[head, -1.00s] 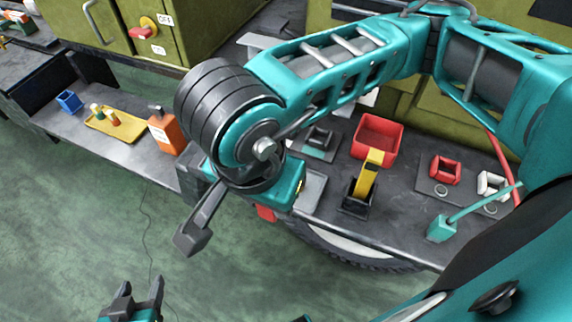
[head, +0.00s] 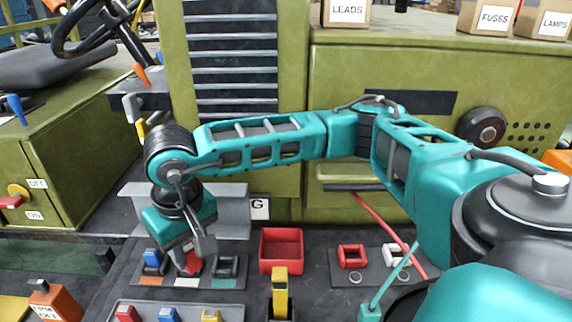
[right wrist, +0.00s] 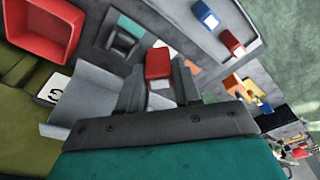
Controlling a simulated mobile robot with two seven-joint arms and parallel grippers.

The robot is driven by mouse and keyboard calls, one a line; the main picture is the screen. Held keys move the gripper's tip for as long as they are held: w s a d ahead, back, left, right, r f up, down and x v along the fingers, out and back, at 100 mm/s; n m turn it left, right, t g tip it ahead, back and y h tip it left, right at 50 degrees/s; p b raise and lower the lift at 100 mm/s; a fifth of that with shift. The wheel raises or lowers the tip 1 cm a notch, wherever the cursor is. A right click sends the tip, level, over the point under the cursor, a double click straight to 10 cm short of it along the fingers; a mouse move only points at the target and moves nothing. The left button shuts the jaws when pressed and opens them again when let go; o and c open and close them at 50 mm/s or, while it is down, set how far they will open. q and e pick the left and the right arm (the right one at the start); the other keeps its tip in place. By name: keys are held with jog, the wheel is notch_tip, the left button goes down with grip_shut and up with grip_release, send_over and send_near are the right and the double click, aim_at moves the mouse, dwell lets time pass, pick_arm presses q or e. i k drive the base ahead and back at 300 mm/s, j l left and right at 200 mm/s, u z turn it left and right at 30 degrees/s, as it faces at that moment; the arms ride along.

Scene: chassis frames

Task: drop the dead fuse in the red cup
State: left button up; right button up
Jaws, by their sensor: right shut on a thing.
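My right gripper (head: 188,262) points down over the row of sockets and is shut on a red fuse (right wrist: 158,63), which sits between the two fingers in the right wrist view. A white label shows by it; I cannot tell whether the fuse is still seated in its socket. The open red cup (head: 281,268) stands to the right of the gripper, beyond a dark socket (head: 226,267); the cup also shows at the upper left in the right wrist view (right wrist: 68,35). My left gripper is not in view.
A blue fuse (head: 152,259) stands left of my gripper. A grey tray (head: 187,304) in front holds red, blue and yellow fuses. A yellow-topped piece (head: 280,283) stands in front of the cup. A plate (head: 375,270) with red and white holders lies right. A grey bracket (head: 232,212) rises behind.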

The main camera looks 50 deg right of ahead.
aim_at(290, 256)
jog(key=z, duration=1.5)
